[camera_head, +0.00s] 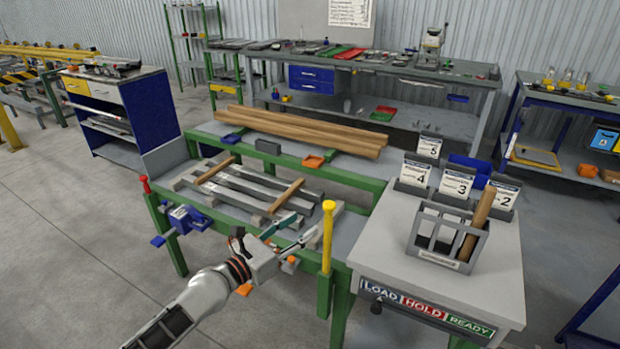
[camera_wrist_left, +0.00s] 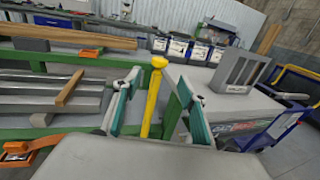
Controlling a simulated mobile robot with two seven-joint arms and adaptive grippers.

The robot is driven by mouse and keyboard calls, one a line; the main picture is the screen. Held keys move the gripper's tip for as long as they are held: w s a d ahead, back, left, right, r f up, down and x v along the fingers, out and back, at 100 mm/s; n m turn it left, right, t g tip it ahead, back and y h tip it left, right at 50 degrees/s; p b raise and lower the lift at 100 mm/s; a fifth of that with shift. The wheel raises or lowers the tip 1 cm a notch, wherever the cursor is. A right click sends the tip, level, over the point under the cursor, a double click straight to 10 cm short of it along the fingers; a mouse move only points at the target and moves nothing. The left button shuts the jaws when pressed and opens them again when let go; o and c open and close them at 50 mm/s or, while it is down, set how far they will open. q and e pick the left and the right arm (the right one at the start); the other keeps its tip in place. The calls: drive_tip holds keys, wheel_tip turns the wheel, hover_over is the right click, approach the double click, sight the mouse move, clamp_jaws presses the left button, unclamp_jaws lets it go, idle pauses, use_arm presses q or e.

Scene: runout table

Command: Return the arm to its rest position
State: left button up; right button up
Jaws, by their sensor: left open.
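My left arm (camera_head: 205,292) reaches in from the bottom left of the head view. Its left gripper (camera_head: 294,231) is over the front edge of the green-framed table, with its two teal fingers apart and nothing held. In the wrist view the open fingers (camera_wrist_left: 157,100) stand either side of the yellow post (camera_wrist_left: 153,92) in the picture. In the head view this yellow-capped post (camera_head: 328,236) is just right of the fingertips; the exact gap cannot be told. My right gripper is in neither view.
Grey bars (camera_head: 250,188) and wooden strips lie on the green-framed table (camera_head: 352,180). A blue vise (camera_head: 184,221) is at its front left. A grey rack (camera_head: 444,243) holding a wooden piece (camera_head: 476,224) stands on the right-hand table (camera_head: 385,235). Floor at left (camera_head: 70,260) is clear.

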use_arm(q)
drive_tip(key=s+a+f+m+g+y, duration=0.1)
drive_tip(key=s+a+f+m+y, duration=0.25)
drive_tip(key=s+f+m, duration=1.25)
drive_tip(key=s+a+f+m+g+y, duration=0.1)
drive_tip(key=s+a+f+m+y, duration=0.1)
drive_tip(key=s+a+f+m, duration=0.2)
drive_tip(key=s+a+f+m+g+y, duration=0.1)
drive_tip(key=s+a+f+m+y, duration=0.2)
drive_tip(key=s+m, duration=0.6)
drive_tip(key=a+f+m, duration=0.1)
drive_tip(key=a+m, duration=0.1)
drive_tip(key=m, duration=0.1)
drive_tip(key=shift+s+f+m, duration=0.3)
drive_tip(key=shift+s+f, duration=0.1)
